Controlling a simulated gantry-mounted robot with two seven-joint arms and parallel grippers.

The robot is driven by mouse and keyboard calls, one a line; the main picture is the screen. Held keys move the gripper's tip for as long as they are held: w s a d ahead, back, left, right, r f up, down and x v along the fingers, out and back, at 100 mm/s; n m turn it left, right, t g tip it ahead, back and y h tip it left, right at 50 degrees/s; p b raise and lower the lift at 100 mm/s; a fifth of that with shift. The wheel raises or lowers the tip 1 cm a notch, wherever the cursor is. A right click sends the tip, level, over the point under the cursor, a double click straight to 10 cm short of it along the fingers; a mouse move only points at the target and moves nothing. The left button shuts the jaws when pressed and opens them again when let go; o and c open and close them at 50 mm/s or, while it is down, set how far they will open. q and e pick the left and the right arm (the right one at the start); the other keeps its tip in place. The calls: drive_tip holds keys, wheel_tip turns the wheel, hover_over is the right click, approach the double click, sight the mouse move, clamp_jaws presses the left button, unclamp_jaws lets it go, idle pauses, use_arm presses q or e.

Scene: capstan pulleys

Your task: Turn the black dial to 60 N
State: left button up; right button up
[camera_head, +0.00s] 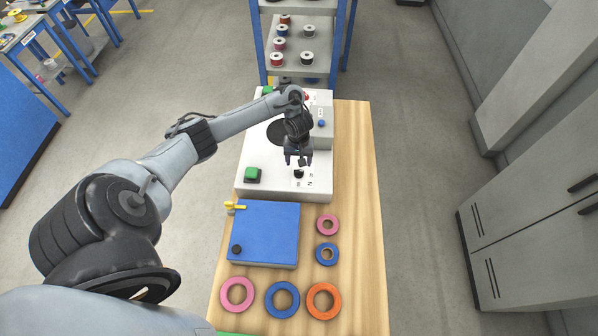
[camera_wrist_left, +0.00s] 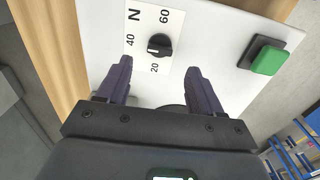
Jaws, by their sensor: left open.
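The small black dial (camera_head: 299,174) sits on the sloping white panel of the machine. In the left wrist view the dial (camera_wrist_left: 160,46) is on a white label marked 20, 40, 60 and N. A short white mark shows on the dial's side towards 40, but its exact setting is hard to read. My left gripper (camera_head: 298,160) is over the panel just beyond the dial. In the left wrist view its dark fingers (camera_wrist_left: 160,66) are spread apart with nothing between them, and the dial lies just past the fingertips. My right gripper is not in view.
A green button (camera_head: 252,174) stands on the same panel, left of the dial. A blue box (camera_head: 265,232) with a yellow valve handle (camera_head: 236,206) and several coloured rings are nearer on the wooden table (camera_head: 355,200). A shelf of spools (camera_head: 300,40) stands behind.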

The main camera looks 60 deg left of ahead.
sight(299, 171)
use_arm(q)
drive_tip(key=shift+f+b, duration=0.5)
drive_tip(key=shift+f, duration=2.5)
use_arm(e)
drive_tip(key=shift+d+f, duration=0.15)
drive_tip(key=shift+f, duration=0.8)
use_arm(q)
drive_tip(key=shift+c, duration=0.2)
drive_tip(key=c, duration=1)
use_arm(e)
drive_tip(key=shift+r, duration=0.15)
